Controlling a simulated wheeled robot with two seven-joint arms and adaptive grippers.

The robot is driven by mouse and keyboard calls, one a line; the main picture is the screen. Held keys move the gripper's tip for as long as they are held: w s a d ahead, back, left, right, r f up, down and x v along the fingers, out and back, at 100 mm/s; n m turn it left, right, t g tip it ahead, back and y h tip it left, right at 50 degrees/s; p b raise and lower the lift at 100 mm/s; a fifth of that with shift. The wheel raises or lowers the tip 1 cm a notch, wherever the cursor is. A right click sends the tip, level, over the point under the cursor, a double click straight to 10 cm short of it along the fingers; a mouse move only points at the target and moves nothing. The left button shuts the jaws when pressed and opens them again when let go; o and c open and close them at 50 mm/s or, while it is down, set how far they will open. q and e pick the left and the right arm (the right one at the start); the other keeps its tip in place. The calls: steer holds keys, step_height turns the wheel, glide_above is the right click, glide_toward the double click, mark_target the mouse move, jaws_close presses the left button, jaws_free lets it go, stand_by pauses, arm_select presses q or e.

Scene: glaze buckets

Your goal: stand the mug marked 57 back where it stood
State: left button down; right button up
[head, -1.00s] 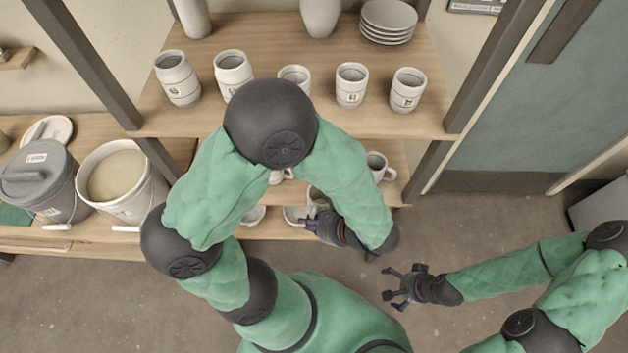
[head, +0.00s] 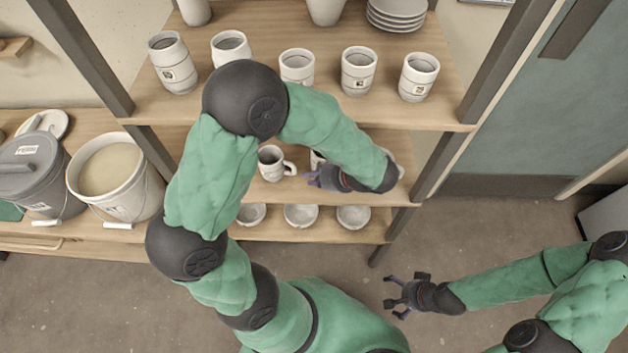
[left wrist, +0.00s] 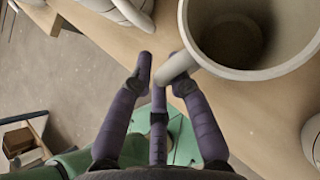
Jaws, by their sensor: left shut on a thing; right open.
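My left gripper (head: 312,178) is at the middle shelf board (head: 262,190). It is shut on the handle of a white mug; the left wrist view shows this mug (left wrist: 277,68) upright, its open mouth and dark inside visible, and the fingers (left wrist: 163,78) at its handle. In the head view the held mug (head: 317,158) is mostly hidden behind my arm, and I cannot read its mark. I cannot tell whether its base touches the board. My right gripper (head: 396,296) is open and empty, in front of the shelf over the floor.
Another mug (head: 271,163) stands left of the gripper; part of a white vessel (head: 399,168) shows right of my wrist. Several labelled cups (head: 359,70) line the upper board. Bowls (head: 301,216) stand on the lower board. Buckets (head: 118,180) are at left.

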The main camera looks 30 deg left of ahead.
arm_select(q)
steer(key=shift+f, duration=0.7)
arm_select(e)
steer(key=shift+f, duration=0.4)
arm_select(q)
steer(key=c, duration=1.2)
jaws_free()
